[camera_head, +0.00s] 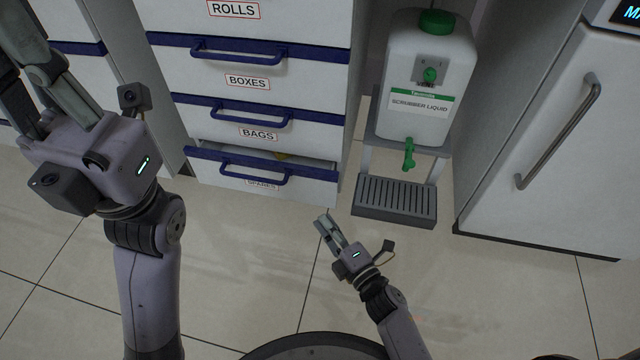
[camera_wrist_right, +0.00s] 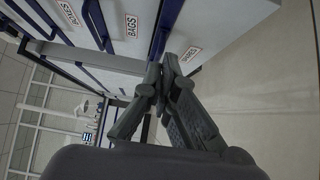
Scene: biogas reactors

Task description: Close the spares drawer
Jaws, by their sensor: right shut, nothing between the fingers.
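The spares drawer (camera_head: 230,180) is the bottom drawer of the white cabinet. It stands partly open, with a gap above its front and something yellowish inside. It has a blue handle (camera_head: 240,169). The drawer front also shows in the right wrist view (camera_wrist_right: 225,35) with its spares label. My right gripper (camera_head: 323,222) is shut and empty, below and to the right of the drawer front in the head view. Its closed fingertips (camera_wrist_right: 160,76) appear in front of the drawer in the wrist view. My left gripper (camera_head: 45,75) is raised at the upper left, its fingertips partly cut off.
The bags drawer (camera_head: 205,118) and boxes drawer (camera_head: 195,76) above look shut. A scrubber liquid canister (camera_head: 415,120) stands on a stand with a grated tray (camera_head: 395,197) right of the cabinet. A grey-white door (camera_head: 545,140) is further right. Floor in front is clear.

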